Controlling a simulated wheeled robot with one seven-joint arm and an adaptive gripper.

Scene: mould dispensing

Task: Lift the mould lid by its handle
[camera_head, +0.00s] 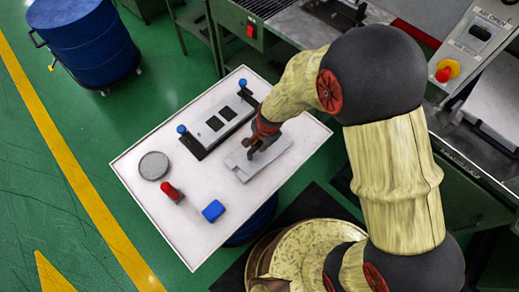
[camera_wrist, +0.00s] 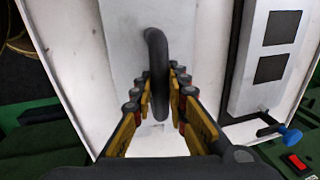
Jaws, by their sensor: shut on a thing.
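The mould lid is a flat grey plate (camera_head: 242,165) at the middle of the white table, with a dark curved handle (camera_wrist: 156,62) standing up from it in the wrist view. My gripper (camera_wrist: 161,95) has its fingers on both sides of the handle and is shut on it. In the head view my gripper (camera_head: 256,150) is over the plate and hides part of it. I cannot tell whether the plate touches the table. The mould (camera_head: 196,120) is a grey block with two dark square cavities, behind the plate, with blue knobs (camera_head: 181,129) at its ends.
A grey round disc (camera_head: 154,166), a red object (camera_head: 170,191) and a blue block (camera_head: 213,211) are on the left and front of the white table (camera_head: 185,240). A blue drum (camera_head: 85,45) stands on the floor at the upper left. Green machines stand behind and to the right.

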